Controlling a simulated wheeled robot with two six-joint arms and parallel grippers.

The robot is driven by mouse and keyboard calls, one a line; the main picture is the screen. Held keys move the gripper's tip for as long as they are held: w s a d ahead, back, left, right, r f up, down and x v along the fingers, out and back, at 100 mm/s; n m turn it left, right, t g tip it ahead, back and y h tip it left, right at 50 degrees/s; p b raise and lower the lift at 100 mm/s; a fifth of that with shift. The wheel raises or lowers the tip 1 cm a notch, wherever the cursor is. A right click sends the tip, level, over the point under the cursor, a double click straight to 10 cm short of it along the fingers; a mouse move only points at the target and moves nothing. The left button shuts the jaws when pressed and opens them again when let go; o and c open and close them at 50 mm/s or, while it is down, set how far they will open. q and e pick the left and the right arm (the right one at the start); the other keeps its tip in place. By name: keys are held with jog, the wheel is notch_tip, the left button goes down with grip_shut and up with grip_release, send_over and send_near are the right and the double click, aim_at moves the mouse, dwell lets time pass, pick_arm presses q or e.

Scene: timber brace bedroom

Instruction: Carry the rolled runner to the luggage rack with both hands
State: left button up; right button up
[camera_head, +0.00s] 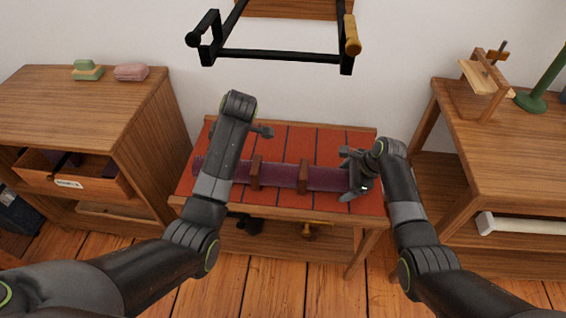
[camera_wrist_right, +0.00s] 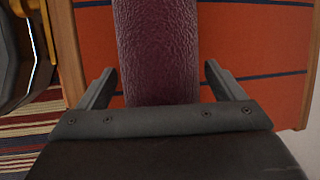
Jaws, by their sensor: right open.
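The rolled runner (camera_head: 280,175), a dark purple roll, lies lengthwise across a low wooden stand with a red, dark-striped top (camera_head: 315,142), which looks like the luggage rack. My right gripper (camera_head: 351,175) is open at the roll's right end, one finger on each side. In the right wrist view the roll (camera_wrist_right: 158,50) runs between the open fingers (camera_wrist_right: 158,88). My left gripper (camera_head: 263,131) is above the stand behind the roll, mostly hidden by its own arm.
A wooden cabinet (camera_head: 90,95) with an open drawer (camera_head: 70,178) stands left. A wooden desk (camera_head: 505,150) with a green stand (camera_head: 545,80) is right, a white bar (camera_head: 520,225) beneath. A black frame (camera_head: 280,56) juts from the wall above. Plank floor lies in front.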

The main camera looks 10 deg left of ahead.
jog(key=v, duration=1.2)
jog(key=shift+f, duration=0.1)
